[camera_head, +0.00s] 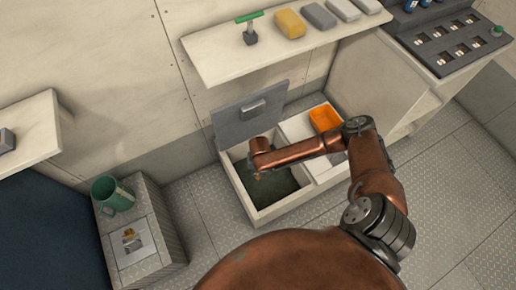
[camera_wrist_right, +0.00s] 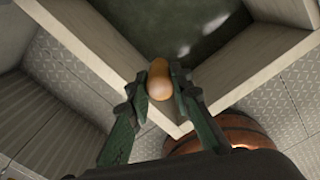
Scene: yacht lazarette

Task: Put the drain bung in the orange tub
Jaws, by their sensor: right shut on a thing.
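The orange tub (camera_head: 325,118) sits in the white right-hand compartment of the floor locker. My right gripper (camera_wrist_right: 160,92) is shut on a small orange-tan rounded piece, apparently the drain bung (camera_wrist_right: 158,78), held between its green fingertips. In the head view my right arm reaches over the locker's dark left compartment, with a small orange bit of the bung (camera_head: 258,177) showing below the wrist. The gripper is mostly hidden there by the arm. My left gripper is not in view.
The locker's grey lid (camera_head: 248,110) stands open behind the left compartment (camera_head: 277,187). A shelf (camera_head: 270,62) above carries a green-handled tool, a yellow block and grey blocks. A green mug (camera_head: 113,196) stands on a low box at left. A switch panel (camera_head: 445,40) is at upper right.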

